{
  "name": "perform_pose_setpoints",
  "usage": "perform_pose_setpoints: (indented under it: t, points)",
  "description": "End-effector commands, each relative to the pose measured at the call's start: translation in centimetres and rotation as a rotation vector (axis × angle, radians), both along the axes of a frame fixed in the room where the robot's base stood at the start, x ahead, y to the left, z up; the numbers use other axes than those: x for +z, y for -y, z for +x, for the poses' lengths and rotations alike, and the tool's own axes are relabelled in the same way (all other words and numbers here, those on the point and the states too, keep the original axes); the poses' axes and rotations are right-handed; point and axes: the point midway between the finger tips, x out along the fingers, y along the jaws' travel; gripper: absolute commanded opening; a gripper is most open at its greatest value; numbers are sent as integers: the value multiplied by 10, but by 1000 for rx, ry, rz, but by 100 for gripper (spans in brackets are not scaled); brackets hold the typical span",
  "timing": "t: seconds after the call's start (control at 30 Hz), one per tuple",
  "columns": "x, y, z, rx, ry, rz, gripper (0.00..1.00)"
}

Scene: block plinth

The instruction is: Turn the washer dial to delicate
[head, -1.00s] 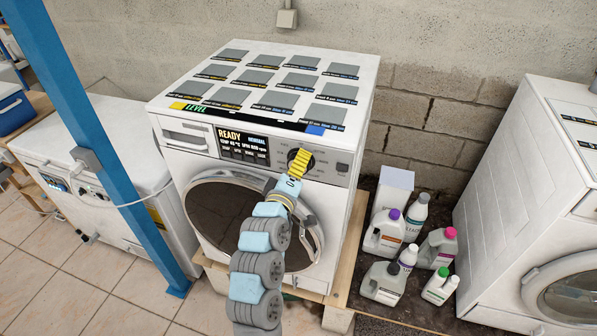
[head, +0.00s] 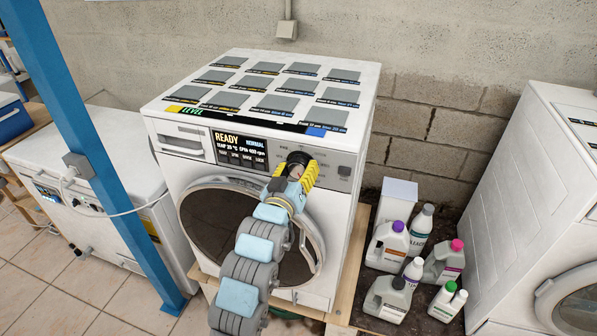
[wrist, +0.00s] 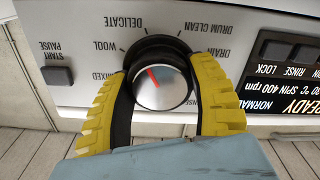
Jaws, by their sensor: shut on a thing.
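The washer (head: 335,205) stands in the middle of the head view. Its dial (head: 298,157) is on the front panel, right of the lit display (head: 240,150), which reads READY, NORMAL and a spin of 400 rpm. My gripper (head: 296,172) has its yellow fingers on both sides of the dial. In the wrist view my gripper (wrist: 163,92) is shut on the silver-faced dial (wrist: 165,92). The dial's red mark points up and slightly left, roughly toward the DELICATE label (wrist: 125,23). WOOL (wrist: 107,46) is left of that and DRUM CLEAN (wrist: 194,26) right.
Several detergent bottles (head: 387,245) and a white box (head: 398,199) stand right of the washer. Another white machine (head: 525,200) is at the far right. A blue post (head: 95,130) and a low white appliance (head: 115,140) are on the left.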

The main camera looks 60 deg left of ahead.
Motion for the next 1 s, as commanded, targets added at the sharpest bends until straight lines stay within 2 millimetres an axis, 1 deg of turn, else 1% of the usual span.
perform_pose_setpoints:
  t: [0.33,0.87,0.9,0.97,1.0]
  points:
    - [1,0,0,0,-93,92,22]
    - [1,0,0,0,-108,107,22]
    - [1,0,0,0,-108,106,70]
    - [1,0,0,-1,-108,105,87]
    - [1,0,0,-1,-108,105,88]
